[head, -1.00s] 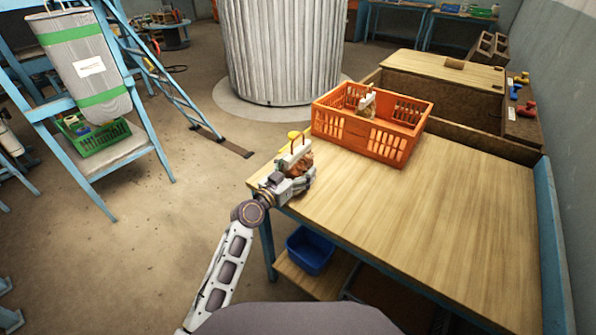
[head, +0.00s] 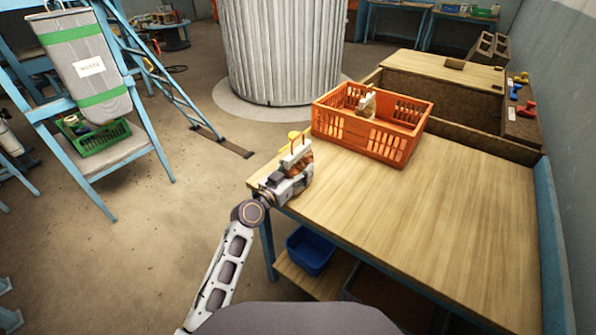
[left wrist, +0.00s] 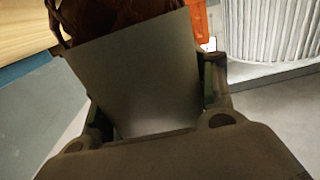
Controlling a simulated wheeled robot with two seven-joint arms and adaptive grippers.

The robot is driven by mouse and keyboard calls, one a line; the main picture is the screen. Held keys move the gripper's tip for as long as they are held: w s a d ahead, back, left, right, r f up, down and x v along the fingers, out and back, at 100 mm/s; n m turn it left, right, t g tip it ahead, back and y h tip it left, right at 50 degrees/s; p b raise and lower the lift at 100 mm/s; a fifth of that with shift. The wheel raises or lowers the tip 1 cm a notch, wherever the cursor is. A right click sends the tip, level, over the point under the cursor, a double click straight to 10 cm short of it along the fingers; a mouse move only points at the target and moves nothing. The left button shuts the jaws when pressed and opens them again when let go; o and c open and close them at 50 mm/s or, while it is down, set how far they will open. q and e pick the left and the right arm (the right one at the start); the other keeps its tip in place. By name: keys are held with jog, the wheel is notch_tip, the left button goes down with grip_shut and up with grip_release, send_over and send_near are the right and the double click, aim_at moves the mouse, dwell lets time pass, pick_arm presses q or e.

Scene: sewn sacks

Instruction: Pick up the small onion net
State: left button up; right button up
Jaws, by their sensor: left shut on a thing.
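The small onion net (head: 305,157), brownish orange with a yellow top, is at the near left corner of the wooden table. My left gripper (head: 298,168) is shut on it, and the fingers hide much of the net. In the left wrist view the dark reddish-brown net (left wrist: 135,14) shows at the top, between the fingers, behind a flat grey surface. I cannot tell whether the net touches the table. My right gripper is not in view.
An orange crate (head: 350,130) stands on the table (head: 420,220), with a small pale-labelled sack (head: 367,103) in it. The table's front and right are clear. A blue bin (head: 310,250) sits on the shelf below. A blue ladder stands at left.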

pick_arm(q)
jog(key=shift+r, duration=0.4)
notch_tip(320, 180, up, 3)
jog(key=shift+f+p, duration=0.1)
jog(key=shift+p, duration=0.45)
jog(key=shift+s+a, duration=0.45)
jog(key=shift+s, duration=0.1)
jog(key=v, duration=0.5)
jog(key=shift+s+a, duration=0.15)
jog(key=shift+s, duration=0.1)
send_near(286, 170)
jog(key=shift+v, duration=1.05)
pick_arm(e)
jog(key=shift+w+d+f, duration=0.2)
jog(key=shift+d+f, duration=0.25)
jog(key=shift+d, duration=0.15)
